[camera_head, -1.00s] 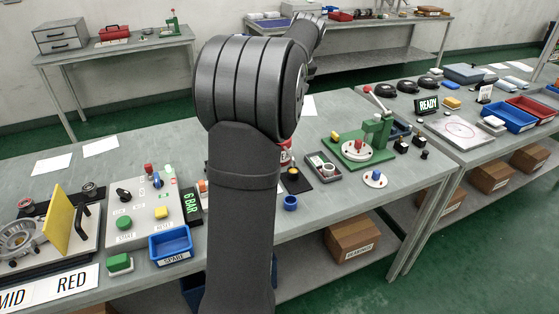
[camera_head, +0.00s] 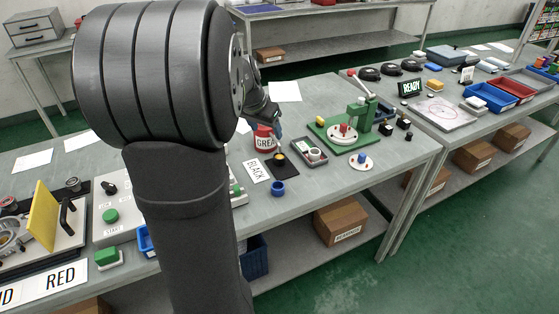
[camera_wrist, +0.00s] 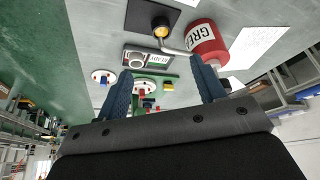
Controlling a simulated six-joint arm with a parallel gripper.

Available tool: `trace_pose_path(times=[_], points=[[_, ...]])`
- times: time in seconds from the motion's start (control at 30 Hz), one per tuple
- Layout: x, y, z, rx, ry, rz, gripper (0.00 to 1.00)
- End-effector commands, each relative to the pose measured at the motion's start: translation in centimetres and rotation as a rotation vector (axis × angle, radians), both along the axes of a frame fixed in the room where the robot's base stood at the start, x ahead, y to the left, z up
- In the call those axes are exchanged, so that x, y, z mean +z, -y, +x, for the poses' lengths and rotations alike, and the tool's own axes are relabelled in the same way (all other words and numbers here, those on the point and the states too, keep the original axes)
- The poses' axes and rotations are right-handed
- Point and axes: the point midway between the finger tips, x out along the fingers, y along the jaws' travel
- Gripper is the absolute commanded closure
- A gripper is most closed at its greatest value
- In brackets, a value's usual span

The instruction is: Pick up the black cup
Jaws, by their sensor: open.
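A small dark cup-like piece with a yellow inside (camera_wrist: 160,28) stands on a black square mat in the wrist view. The mat (camera_head: 284,168) also shows in the head view, beside a white card reading BLACK (camera_head: 257,170). I cannot tell whether this piece is the black cup. My gripper (camera_wrist: 160,67) is open and empty, its two blue fingers apart.
The red can labelled GRE (camera_wrist: 204,42) stands close to the mat. Several black round parts (camera_head: 390,68) lie at the back right. Boxes sit under the bench.

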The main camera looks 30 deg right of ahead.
Motion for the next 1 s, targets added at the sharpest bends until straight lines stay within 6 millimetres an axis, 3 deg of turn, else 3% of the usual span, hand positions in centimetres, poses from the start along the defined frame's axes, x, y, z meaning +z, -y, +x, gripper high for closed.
trace_pose_path(times=[0.5,1.0], points=[[-9.3,3.5,2.3,-0.001,-0.004,0.003,0.37],[-13.3,5.5,3.8,-0.001,-0.004,0.002,0.37]])
